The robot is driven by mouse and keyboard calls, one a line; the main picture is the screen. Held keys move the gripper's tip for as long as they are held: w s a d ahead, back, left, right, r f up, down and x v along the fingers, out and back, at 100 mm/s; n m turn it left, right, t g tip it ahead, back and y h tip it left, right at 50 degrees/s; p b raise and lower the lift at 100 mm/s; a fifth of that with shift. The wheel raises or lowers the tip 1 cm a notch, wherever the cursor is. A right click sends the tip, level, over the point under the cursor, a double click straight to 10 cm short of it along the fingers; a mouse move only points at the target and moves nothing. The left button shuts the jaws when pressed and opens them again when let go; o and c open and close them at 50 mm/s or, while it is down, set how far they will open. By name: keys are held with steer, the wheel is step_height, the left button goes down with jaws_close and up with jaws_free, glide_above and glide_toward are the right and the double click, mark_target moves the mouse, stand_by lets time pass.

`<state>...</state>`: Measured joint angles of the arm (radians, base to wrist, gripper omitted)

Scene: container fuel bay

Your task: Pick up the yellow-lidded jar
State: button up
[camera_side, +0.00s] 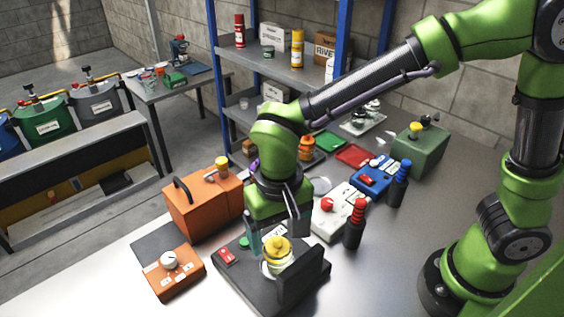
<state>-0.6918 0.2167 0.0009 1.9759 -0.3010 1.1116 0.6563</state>
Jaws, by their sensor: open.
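The yellow-lidded jar (275,264) is a clear glass jar with a bright yellow knobbed lid. It stands upright on a dark device (246,287) with a raised block at its right, near the front middle of the table. My gripper (276,233) is open and points down just above and behind the lid in the picture. One finger shows to the left of the lid and one to the right, and nothing is seen held. I cannot tell from this one view whether the fingers are level with the lid or touch it.
An orange case (190,214) and a small orange control box (171,281) stand left. A white box with a red knob (333,217), a red-ringed black post (353,229) and a blue box (372,180) stand right. Bare table lies at the front left.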

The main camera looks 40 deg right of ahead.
mark_target(278, 239)
steer(key=shift+w+d+f, duration=0.1)
steer(key=shift+w+f, duration=0.05)
steer(key=shift+f, duration=1.15)
steer(key=shift+w+f, duration=0.1)
steer(key=shift+f, duration=1.2)
